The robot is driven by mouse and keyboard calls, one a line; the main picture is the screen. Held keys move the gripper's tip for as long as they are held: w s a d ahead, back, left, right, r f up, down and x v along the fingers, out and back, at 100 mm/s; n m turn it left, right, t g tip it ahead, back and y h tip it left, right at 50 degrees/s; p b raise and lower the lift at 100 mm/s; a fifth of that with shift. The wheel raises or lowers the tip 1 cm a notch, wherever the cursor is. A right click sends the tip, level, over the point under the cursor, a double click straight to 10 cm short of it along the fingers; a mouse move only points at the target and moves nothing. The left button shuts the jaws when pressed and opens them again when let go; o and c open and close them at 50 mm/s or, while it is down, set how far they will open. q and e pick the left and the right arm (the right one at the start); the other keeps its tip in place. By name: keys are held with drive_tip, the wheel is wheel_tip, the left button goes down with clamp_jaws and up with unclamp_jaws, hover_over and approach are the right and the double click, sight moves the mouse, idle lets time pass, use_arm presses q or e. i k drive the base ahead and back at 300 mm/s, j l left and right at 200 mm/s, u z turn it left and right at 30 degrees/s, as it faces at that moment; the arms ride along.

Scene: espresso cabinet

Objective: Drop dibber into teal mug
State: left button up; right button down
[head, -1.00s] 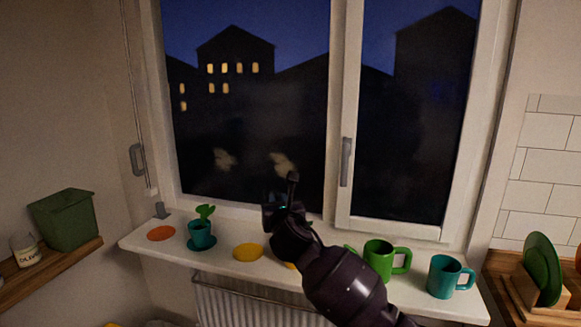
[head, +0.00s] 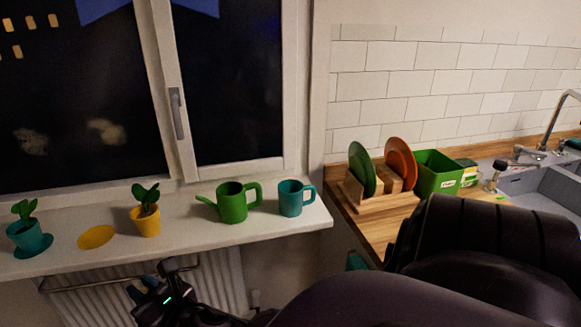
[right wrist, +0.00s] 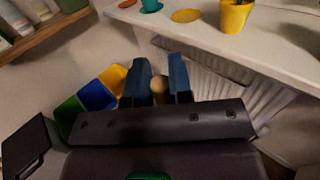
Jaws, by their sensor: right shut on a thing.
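The teal mug (head: 290,200) stands upright at the right end of the white windowsill in the head view, its handle to the right. My right gripper (head: 160,282) is low in front of the sill, left of the mug and well apart from it. In the right wrist view its two blue fingers (right wrist: 163,72) are shut on the dibber (right wrist: 159,88), of which only a tan rounded part shows between them. The dibber cannot be made out in the head view. My left gripper is not in view.
A green watering can (head: 232,205) stands just left of the mug. Farther left are a plant in a yellow pot (head: 146,222), a bare yellow disc (head: 97,237) and a plant in a teal pot (head: 28,238). A radiator (head: 205,285) is below. A plate rack (head: 383,200) is right of the sill.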

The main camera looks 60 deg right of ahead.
sight(297, 208)
drive_tip(key=z, duration=1.2)
